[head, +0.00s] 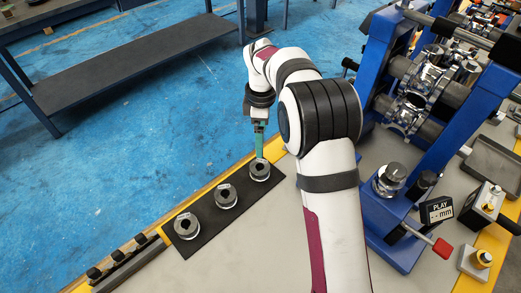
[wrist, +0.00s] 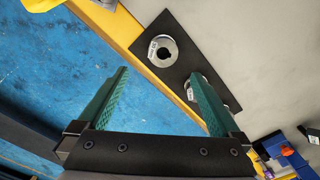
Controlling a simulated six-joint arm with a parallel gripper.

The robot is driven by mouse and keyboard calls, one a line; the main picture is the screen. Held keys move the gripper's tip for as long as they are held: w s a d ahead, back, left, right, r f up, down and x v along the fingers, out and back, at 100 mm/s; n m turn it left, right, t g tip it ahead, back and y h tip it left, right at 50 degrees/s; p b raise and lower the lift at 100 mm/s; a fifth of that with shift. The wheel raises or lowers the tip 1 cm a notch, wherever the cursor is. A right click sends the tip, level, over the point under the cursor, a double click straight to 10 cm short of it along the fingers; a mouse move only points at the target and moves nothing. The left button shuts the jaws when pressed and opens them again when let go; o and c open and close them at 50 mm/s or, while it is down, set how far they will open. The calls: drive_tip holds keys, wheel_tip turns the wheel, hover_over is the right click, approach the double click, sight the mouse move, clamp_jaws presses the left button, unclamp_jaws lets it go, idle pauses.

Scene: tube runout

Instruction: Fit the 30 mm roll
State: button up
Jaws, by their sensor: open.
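Three metal rolls with centre bores lie in a row on a black mat (head: 207,212): a far roll (head: 260,170), a middle roll (head: 226,195) and a near roll (head: 187,227). My gripper (head: 260,152) is above the far roll in the head view, pointing down. In the wrist view, the green fingers (wrist: 158,75) are open with nothing between them. One roll (wrist: 164,51) with a white label shows whole beyond the fingertips; the others are partly hidden by the right finger.
A blue roll stand (head: 385,110) with shiny rolls stands at the right. A PLAY display (head: 437,210), a red-knobbed lever (head: 442,247) and a metal cylinder part (head: 390,178) are beside it. A yellow edge borders the bench; blue floor lies beyond.

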sight(259, 166)
drive_tip(key=f, duration=1.3)
drive_tip(key=shift+s+a+f, duration=0.15)
drive_tip(key=shift+s+a, duration=0.1)
clamp_jaws()
